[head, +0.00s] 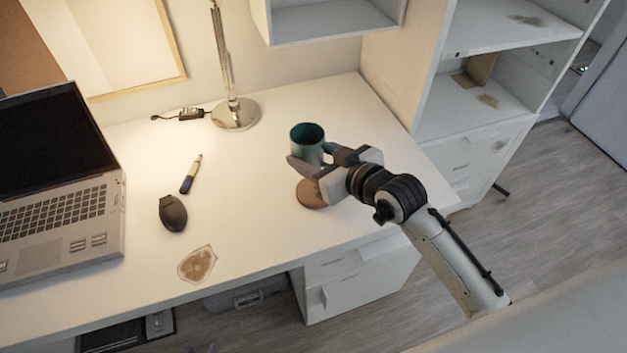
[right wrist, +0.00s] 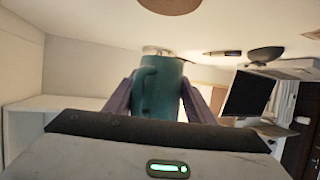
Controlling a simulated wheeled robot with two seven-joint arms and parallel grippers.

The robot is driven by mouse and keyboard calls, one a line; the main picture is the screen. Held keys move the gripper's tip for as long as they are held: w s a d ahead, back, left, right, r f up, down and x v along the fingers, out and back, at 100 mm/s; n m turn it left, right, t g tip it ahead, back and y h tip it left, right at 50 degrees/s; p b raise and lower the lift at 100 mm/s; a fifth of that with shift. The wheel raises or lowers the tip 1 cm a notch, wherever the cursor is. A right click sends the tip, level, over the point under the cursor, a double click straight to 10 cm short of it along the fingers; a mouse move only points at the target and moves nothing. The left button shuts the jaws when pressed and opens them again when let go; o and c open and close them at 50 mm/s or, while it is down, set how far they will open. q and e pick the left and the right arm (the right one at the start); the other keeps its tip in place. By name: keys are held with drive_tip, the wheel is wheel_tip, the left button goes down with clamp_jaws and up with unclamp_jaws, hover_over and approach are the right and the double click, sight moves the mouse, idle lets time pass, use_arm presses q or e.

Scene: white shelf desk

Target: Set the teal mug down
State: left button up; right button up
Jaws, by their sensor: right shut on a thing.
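The teal mug (head: 307,141) is held upright in the jaws of my right gripper (head: 312,166), over the right part of the white desk (head: 250,185). The right wrist view, which looks upside down, shows the mug (right wrist: 158,90) between the two purple fingers, with its handle toward the camera. I cannot tell how large the gap under the mug is. A round brown coaster (head: 310,194) lies on the desk below the right gripper, partly hidden by it. Only purple tips of my left gripper (head: 202,349) show at the bottom edge of the head view.
A patterned coaster (head: 197,264) lies near the front edge. A black mouse (head: 173,213), a marker (head: 191,174) and a laptop (head: 62,190) are on the left. A lamp base (head: 236,113) stands at the back. A shelf unit (head: 470,105) is on the right. The desk's middle is clear.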

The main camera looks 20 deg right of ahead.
wheel_tip(320, 180, down, 7)
drive_tip(key=shift+f+b, duration=0.2)
drive_tip(key=shift+b, duration=0.25)
drive_tip(key=shift+f, duration=0.1)
drive_tip(key=o, duration=1.3)
drive_tip(key=shift+f, duration=0.15)
drive_tip(key=v, duration=0.6)
drive_tip(key=p+v, duration=0.1)
drive_tip(key=v, duration=0.5)
drive_tip(key=shift+r, duration=0.25)
